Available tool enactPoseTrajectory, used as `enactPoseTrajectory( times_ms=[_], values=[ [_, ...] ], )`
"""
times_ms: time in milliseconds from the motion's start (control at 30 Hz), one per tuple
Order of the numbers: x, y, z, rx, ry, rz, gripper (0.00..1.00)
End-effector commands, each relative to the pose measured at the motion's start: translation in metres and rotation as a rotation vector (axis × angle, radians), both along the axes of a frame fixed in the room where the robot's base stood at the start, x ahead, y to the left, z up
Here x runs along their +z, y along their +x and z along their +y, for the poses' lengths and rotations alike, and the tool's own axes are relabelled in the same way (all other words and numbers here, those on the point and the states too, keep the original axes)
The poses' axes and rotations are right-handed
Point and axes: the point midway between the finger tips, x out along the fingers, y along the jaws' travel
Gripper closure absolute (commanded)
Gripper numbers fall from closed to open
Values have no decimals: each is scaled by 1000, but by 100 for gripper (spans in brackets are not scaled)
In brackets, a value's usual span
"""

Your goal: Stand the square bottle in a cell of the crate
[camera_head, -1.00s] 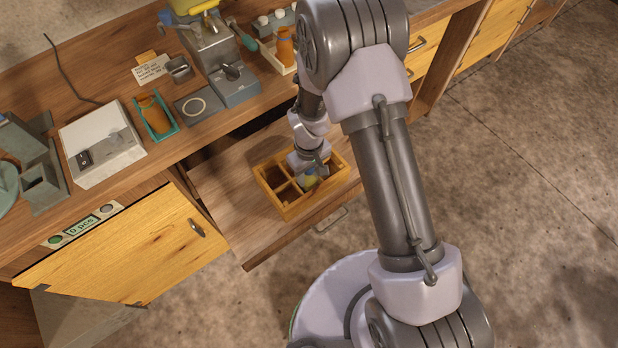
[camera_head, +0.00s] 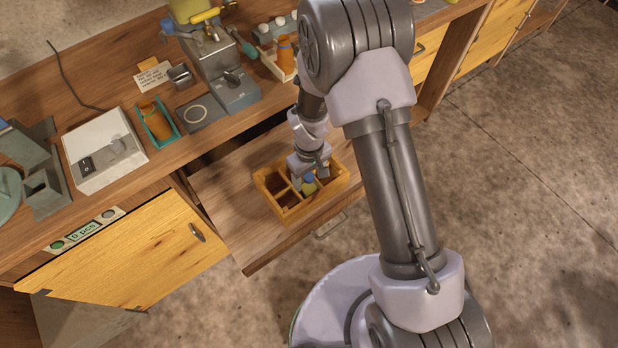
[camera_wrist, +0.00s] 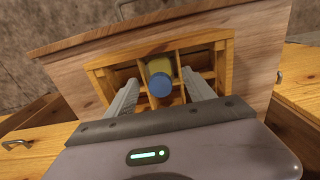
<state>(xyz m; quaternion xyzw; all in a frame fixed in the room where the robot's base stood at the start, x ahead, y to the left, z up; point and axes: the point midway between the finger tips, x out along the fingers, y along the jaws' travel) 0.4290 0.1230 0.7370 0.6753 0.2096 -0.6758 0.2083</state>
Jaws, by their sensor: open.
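The square bottle, yellowish with a blue round cap, shows in the wrist view (camera_wrist: 160,77) and partly in the head view (camera_head: 309,187). It is in a cell of the wooden crate (camera_wrist: 218,37) and looks upright, its cap toward the wrist camera. The crate (camera_head: 290,216) sits in the pulled-out drawer. My gripper (camera_wrist: 160,80) is open, one finger on each side of the bottle with visible gaps. In the head view my gripper (camera_head: 311,170) is over the crate and hides part of the bottle. The bottle's base is hidden.
The drawer floor (camera_head: 225,185) left of the crate is clear. The counter above holds a white switch box (camera_head: 105,150), an orange bottle in a teal tray (camera_head: 156,121) and a grey machine (camera_head: 225,75). Thin dividers split the crate into several cells.

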Motion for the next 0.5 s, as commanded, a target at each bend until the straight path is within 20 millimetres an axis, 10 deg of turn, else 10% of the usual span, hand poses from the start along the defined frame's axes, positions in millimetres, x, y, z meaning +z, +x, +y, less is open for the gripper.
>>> enactPoseTrajectory(
  times_ms=[200, 500],
  values=[
    [67, 1, 0, 1, 1, -3, 38],
    [92, 0, -1, -4, 2, -2, 38]
  ],
)
